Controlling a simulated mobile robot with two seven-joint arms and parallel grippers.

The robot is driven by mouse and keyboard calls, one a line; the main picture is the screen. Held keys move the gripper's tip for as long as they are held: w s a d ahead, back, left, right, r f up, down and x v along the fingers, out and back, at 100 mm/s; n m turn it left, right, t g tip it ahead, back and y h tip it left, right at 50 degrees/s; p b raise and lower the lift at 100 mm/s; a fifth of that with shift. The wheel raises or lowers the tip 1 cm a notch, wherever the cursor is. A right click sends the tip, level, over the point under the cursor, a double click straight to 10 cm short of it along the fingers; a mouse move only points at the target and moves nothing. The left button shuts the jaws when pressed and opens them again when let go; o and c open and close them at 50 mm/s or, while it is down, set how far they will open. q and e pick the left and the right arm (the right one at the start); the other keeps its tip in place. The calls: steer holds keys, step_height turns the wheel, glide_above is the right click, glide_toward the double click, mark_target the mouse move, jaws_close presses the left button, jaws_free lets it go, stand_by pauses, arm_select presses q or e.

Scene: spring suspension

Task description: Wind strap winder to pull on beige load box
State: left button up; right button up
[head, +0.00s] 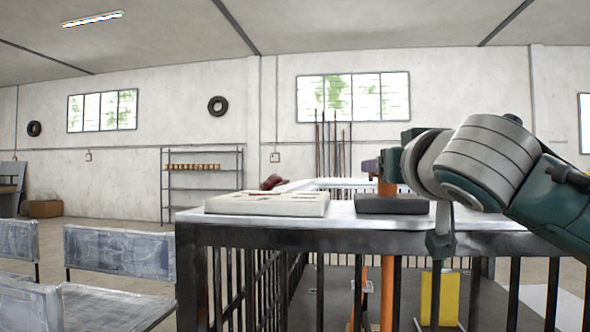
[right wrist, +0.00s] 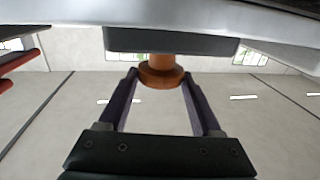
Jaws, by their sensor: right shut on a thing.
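A dark grey block (head: 392,204) with an orange post (head: 387,187) stands on the rim of a barred metal frame (head: 300,238); I take it for the strap winder. My right gripper (head: 372,166) is at the top of the post, partly hidden behind my wrist. In the right wrist view its purple fingers (right wrist: 160,84) are on either side of a round orange knob (right wrist: 160,73) and shut on it. A flat beige slab (head: 268,204) lies on the rim to the left; I cannot tell if it is the load box. No strap is clear. My left gripper is out of view.
A yellow panel (head: 440,298) hangs inside the frame at the lower right. A dark red object (head: 271,182) is behind the beige slab. Worn grey chairs (head: 118,252) stand at left. A shelf (head: 202,170) is against the back wall.

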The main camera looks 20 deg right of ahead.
steer(key=m+g+h+b, duration=0.2)
steer(key=h, duration=0.1)
steer(key=m+g+h, duration=0.1)
steer(key=m+h, duration=0.1)
steer(key=shift+w+a+f+b, duration=0.2)
steer(key=shift+a+b, duration=0.15)
steer(key=shift+b, duration=0.05)
steer(key=shift+r+m+g+h+b, duration=0.15)
steer(key=shift+m+g+h+b, duration=0.85)
steer(key=shift+g+h, duration=0.25)
steer(key=o, duration=1.4)
steer(key=shift+b+v, duration=0.7)
steer(key=shift+v, duration=4.25)
